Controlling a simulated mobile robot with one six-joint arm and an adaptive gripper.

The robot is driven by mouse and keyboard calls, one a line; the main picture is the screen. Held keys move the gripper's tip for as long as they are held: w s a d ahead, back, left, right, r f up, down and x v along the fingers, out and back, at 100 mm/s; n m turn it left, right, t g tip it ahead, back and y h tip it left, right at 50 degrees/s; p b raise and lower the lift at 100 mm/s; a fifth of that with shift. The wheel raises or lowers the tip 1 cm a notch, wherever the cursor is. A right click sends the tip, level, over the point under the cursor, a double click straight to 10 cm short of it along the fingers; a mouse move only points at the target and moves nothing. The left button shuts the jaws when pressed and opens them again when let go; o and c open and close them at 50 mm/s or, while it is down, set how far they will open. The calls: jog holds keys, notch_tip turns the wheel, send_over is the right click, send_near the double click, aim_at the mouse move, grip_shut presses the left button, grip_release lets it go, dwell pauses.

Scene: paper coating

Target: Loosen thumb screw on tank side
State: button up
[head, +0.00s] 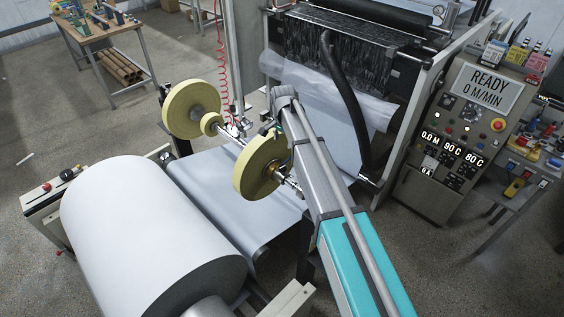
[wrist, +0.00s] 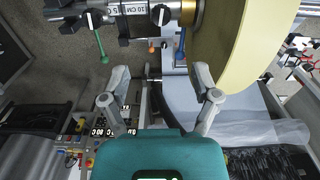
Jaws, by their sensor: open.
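In the wrist view, a dark round knob (wrist: 161,15) that looks like a thumb screw sits on the metal shaft (wrist: 130,7) beside the brass collar (wrist: 199,12) and big yellow disc (wrist: 240,45). A second dark knob (wrist: 93,18) sits further left on the shaft. I cannot tell which one is the tank-side screw. My gripper (wrist: 159,80) is open and empty, its fingers apart below the shaft in the picture. The right finger appears close to the disc's edge; contact cannot be told. In the head view, my arm hides the gripper and much of the shaft's right end.
In the head view, yellow discs (head: 257,163) ride on the shaft above the paper web (head: 215,200). A large white roll (head: 145,230) stands left. A black hose (head: 350,110) hangs right of my arm, near the control console (head: 450,150). Green-tipped (wrist: 104,58) and blue (wrist: 179,52) levers hang below the shaft.

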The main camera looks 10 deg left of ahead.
aim_at(282, 167)
jog(key=shift+a+f, duration=0.1)
jog(key=shift+f, duration=0.1)
dwell(0.4)
notch_tip(282, 167, down, 13)
jog(key=b, duration=1.4)
jog(key=shift+f, duration=0.15)
grip_shut()
dwell(0.4)
